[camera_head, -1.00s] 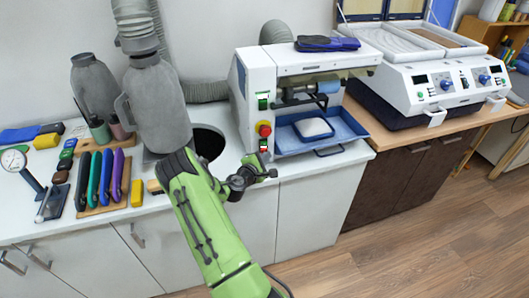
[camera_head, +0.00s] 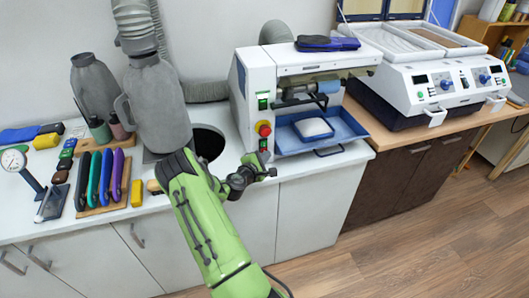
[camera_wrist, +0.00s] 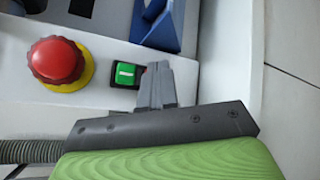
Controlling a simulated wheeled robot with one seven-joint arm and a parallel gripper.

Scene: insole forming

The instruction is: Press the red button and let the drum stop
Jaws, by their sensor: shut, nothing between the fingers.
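The white machine (camera_head: 255,85) stands on the counter, with its drum (camera_head: 300,93) under the hood; I cannot tell whether it turns. On its front panel is a red mushroom button (camera_head: 264,129) on a yellow base, which also shows at the left in the wrist view (camera_wrist: 55,60). Beside it in the wrist view is a green button with a white bar (camera_wrist: 125,73). My gripper (camera_head: 268,172) is shut and empty, low in front of the panel. In the wrist view its fingertips (camera_wrist: 158,72) are just right of the green button. A sliver of orange-red shows behind them, mostly hidden; contact is unclear.
A blue tray (camera_head: 345,133) with a white pad sits under the drum, right of the panel. A round dark opening (camera_head: 207,142) lies left of the machine. Several coloured tools lie on a wooden board (camera_head: 100,210) at the left. The floor at the right is clear.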

